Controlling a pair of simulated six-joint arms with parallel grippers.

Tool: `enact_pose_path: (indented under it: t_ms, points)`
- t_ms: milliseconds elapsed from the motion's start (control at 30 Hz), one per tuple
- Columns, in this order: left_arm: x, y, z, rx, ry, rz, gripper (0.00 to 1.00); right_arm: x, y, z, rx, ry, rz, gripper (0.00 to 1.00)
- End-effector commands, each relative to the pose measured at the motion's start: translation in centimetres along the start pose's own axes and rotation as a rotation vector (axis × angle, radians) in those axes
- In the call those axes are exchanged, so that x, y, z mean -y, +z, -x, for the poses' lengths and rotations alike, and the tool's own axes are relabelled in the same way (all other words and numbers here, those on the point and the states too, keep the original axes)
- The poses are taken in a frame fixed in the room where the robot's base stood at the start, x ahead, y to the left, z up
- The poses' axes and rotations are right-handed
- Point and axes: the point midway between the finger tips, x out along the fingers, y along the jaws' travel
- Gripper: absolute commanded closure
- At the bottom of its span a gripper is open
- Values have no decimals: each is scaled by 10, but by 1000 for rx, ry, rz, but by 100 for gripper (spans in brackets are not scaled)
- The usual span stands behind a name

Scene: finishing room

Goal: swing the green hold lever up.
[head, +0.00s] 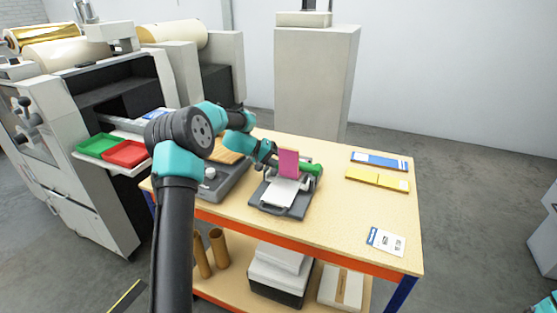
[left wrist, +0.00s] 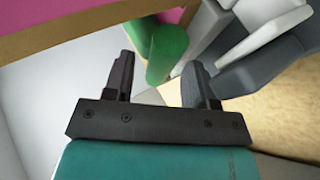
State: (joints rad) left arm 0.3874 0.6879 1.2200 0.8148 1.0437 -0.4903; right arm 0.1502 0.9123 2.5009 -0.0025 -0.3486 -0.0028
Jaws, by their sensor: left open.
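The green hold lever (head: 312,168) sticks out at the right of a small grey press (head: 298,210) on the table, beside an upright pink plate (head: 288,163). In the left wrist view the green lever (left wrist: 166,48) shows as a thick rounded bar just beyond and between my fingertips. My left gripper (left wrist: 160,75) is open, with a finger on either side of the lever's line; I cannot tell whether either touches it. In the head view its fingertips are hidden around the pink plate.
Blue and yellow flat packs (head: 378,179) lie at the right back of the table, and a white card (head: 386,241) near the right front. A grey device (head: 222,180) stands left of the press. Green and red trays (head: 124,153) sit on the machine at left.

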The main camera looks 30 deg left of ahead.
Motion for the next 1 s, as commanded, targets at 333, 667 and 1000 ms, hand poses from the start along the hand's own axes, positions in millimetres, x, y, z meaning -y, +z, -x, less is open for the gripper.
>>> enact_pose_path:
  t_ms: [333, 667, 1000]
  points:
    - [0, 0, 0, 0, 0, 0, 62, 0, 0, 0, 0, 0, 0, 61]
    - [2, 0, 0, 0, -2, 0, 93, 0, 0, 0, 0, 0, 0, 61]
    - [4, 1, 2, -1, -9, 0, 100, 0, 0, 0, 0, 0, 0, 61]
